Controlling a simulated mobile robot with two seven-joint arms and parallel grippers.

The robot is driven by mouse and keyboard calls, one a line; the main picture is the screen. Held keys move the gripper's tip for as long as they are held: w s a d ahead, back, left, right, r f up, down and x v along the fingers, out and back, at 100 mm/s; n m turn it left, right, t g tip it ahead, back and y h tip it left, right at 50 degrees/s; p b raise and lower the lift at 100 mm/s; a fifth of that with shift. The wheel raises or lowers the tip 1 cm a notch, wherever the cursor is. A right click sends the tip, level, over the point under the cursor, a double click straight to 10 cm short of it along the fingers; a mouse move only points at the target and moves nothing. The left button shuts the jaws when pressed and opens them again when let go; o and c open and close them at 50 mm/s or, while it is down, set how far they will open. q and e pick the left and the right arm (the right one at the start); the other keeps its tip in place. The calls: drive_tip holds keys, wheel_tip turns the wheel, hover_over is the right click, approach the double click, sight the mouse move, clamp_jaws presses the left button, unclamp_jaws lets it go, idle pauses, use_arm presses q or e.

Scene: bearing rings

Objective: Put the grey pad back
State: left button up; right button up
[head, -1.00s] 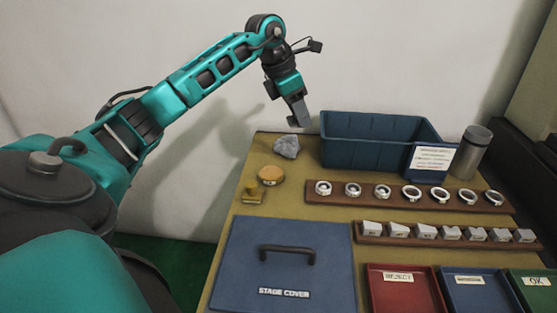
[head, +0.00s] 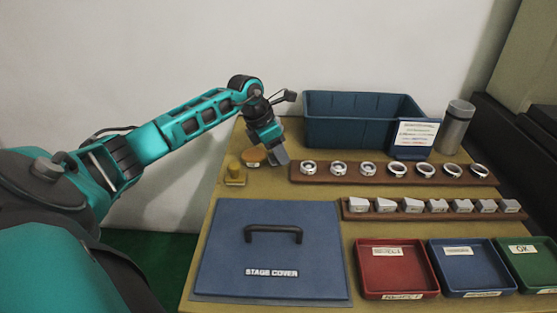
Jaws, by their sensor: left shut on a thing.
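My left gripper (head: 277,151) is shut on a small, flat-sided grey piece, which I take to be the grey pad (head: 281,158). The join between fingers and pad is too small to make out. The gripper points down, just right of a round tan disc (head: 253,158) near the back left of the table. I cannot tell whether the pad touches the table. My right gripper does not show.
A blue bin (head: 350,132) is behind to the right. A ring rack (head: 434,178), a block rack (head: 352,214), the stage cover (head: 225,235) and a red tray (head: 360,270) fill the table.

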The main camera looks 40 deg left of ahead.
use_arm(q)
drive_tip(key=shift+f, duration=1.35)
drive_tip(key=shift+f+b, duration=0.15)
drive_tip(key=shift+b, duration=0.15)
drive_tip(key=o, duration=1.1)
drive_tip(key=shift+s+r, duration=0.1)
drive_tip(key=shift+r, duration=0.3)
drive_tip(key=p+v, duration=0.2)
drive_tip(key=v, duration=0.9)
drive_tip(key=shift+a+r, duration=0.15)
drive_tip(key=shift+r, duration=0.05)
drive_tip(key=shift+s, duration=0.2)
